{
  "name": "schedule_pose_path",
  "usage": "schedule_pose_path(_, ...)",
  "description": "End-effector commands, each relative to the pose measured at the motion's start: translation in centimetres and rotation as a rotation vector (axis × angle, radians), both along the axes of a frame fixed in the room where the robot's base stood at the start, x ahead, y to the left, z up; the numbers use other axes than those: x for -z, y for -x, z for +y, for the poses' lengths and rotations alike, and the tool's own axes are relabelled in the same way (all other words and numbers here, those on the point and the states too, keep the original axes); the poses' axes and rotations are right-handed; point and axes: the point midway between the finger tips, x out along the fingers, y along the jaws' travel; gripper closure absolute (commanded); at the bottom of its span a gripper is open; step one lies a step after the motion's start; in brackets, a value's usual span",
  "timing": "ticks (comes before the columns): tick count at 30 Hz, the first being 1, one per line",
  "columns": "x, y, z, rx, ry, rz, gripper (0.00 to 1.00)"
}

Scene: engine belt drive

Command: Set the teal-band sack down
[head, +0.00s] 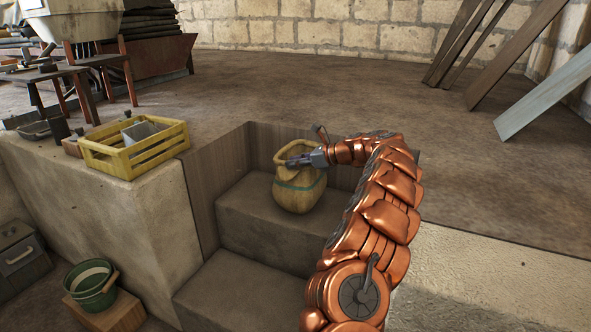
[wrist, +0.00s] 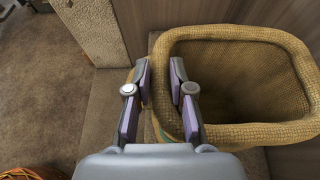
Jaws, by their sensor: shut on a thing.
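The teal-band sack (head: 298,200) is a tan woven sack with a wide open mouth and a teal stripe around its middle. In the head view it is upright at the upper stone step (head: 243,208), between wooden side boards. I cannot tell whether its base touches the step. My gripper (head: 292,161) is shut on the sack's rim from the right. In the wrist view the sack's open mouth (wrist: 242,133) fills the right side and looks empty. There my gripper (wrist: 161,72) has one finger on each side of the sack's left wall.
A lower step (head: 240,290) lies in front. A yellow crate (head: 135,157) stands on the stone ledge to the left. A green bucket (head: 92,288) sits on a wooden block at lower left. Planks (head: 545,90) lean on the right wall.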

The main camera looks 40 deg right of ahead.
Motion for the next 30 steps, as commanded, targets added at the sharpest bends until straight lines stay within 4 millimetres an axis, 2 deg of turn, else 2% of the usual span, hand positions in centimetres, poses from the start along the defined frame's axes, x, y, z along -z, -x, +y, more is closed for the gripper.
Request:
schedule_pose_path(1, 1.12, -0.01, 0.06, -0.001, -0.001, 0.001, 1.0)
schedule_pose_path(3, 1.57, 0.0, 0.06, -0.001, -0.001, 0.001, 1.0)
schedule_pose_path(12, 1.47, 0.02, 0.02, 0.0, -0.001, 0.0, 1.0)
schedule_pose_path(13, 1.54, 0.02, 0.02, -0.001, -0.001, 0.002, 0.77)
schedule_pose_path(20, 1.56, 0.03, -0.01, 0.0, 0.0, 0.001, 0.53)
schedule_pose_path(30, 1.47, 0.05, -0.05, 0.001, 0.001, 0.001, 0.53)
